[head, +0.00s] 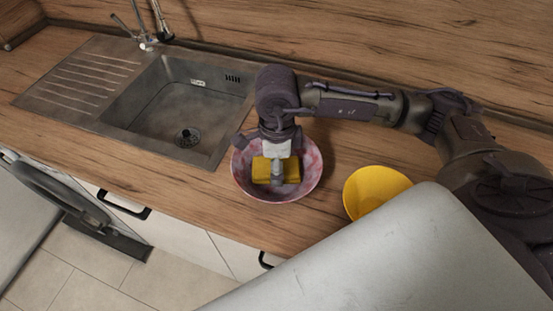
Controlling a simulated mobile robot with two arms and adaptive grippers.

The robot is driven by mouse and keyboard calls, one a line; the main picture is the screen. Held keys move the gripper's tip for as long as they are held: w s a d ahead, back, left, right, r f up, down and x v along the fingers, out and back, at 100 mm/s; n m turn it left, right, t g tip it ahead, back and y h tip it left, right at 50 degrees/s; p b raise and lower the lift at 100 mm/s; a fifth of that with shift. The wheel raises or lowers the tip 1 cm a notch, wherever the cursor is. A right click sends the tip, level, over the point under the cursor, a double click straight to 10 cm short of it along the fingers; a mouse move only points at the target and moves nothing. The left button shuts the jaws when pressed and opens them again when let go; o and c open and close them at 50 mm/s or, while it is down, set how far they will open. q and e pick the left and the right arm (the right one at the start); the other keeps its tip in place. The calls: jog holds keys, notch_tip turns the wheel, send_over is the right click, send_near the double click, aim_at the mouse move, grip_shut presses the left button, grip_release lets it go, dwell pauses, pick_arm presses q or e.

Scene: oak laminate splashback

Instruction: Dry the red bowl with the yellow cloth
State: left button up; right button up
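The red bowl (308,181), mottled red and whitish, sits on the wooden counter to the right of the sink. My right gripper (278,176) comes down from above into the bowl, its arm reaching in from the right. It appears shut on the yellow cloth (261,170), which looks like a small folded block and shows on both sides of the fingers. The cloth is inside the bowl; whether it touches the bowl's inner surface is hard to tell. The fingertips are partly hidden. My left gripper is not in view.
A yellow bowl (372,188) stands on the counter to the right of the red bowl. A metal sink (180,105) with a tap (147,40) and drainer is at the left. The wooden splashback (380,40) runs behind. The counter's front edge lies close to the red bowl.

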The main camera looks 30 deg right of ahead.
jog(key=shift+f, duration=0.2)
jog(key=shift+w+d+r+b, duration=0.1)
jog(key=shift+w+d+b, duration=0.15)
jog(key=shift+w+b, duration=0.05)
jog(key=shift+w+d+r, duration=0.15)
jog(key=shift+w+d, duration=0.15)
jog(key=shift+w, duration=0.25)
jog(key=shift+s, duration=0.1)
jog(key=shift+s+a+f+b, duration=0.2)
jog(key=shift+s+a+b, duration=0.3)
jog(key=shift+s, duration=0.4)
jog(key=shift+w, duration=0.1)
jog(key=shift+w+d, duration=0.2)
jog(key=shift+w, duration=0.2)
jog(key=shift+w+d+r+b, duration=0.2)
jog(key=shift+w+d+b, duration=0.1)
jog(key=shift+w, duration=0.2)
